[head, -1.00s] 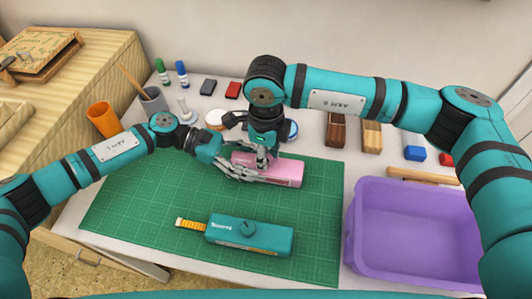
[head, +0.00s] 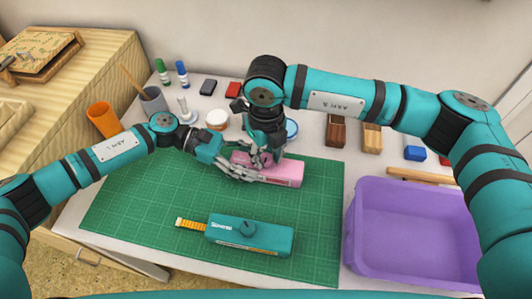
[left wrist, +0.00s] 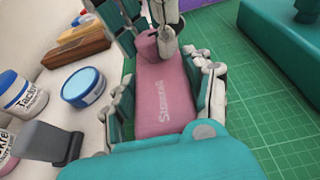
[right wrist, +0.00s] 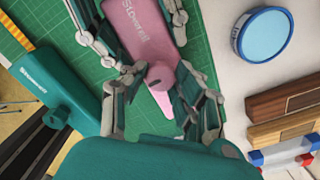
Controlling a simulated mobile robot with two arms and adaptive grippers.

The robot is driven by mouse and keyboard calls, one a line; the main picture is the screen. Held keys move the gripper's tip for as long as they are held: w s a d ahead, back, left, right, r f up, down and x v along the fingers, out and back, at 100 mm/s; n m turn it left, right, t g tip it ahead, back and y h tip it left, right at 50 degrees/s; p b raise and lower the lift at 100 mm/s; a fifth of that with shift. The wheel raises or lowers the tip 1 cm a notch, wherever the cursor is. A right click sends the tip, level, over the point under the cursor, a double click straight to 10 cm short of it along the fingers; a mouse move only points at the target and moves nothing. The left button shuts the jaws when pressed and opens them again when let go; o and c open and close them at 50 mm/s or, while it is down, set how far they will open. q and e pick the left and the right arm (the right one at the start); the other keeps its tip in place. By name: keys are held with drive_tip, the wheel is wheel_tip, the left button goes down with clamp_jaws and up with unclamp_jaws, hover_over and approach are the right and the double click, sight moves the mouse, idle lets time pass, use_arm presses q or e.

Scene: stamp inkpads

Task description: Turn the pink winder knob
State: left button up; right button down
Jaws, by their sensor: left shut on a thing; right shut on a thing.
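The pink winder (head: 288,176) lies on the green mat, its body also in the left wrist view (left wrist: 163,100) and right wrist view (right wrist: 137,30). Its pink knob (right wrist: 160,76) stands on the body near one end; it also shows in the left wrist view (left wrist: 147,46) and is mostly hidden in the head view. My left gripper (head: 236,168) is shut on the pink body, with fingers along both long sides. My right gripper (head: 262,157) points down from above and is shut on the knob, its fingers on either side of it.
A teal winder (head: 262,239) with a yellow tape end lies nearer on the green mat (head: 150,205). A purple bin (head: 352,225) stands at the right. Pots, bottles, stamps and a blue-lidded tin (left wrist: 84,86) line the back. The mat's left part is clear.

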sight(266, 158)
use_arm(q)
drive_tip(key=shift+f, duration=0.15)
use_arm(e)
drive_tip(key=shift+r, duration=0.1)
drive_tip(key=c, duration=1)
unclamp_jaws()
drive_tip(key=shift+r, duration=4)
use_arm(q)
drive_tip(key=o, duration=1.3)
drive_tip(key=shift+a, duration=0.1)
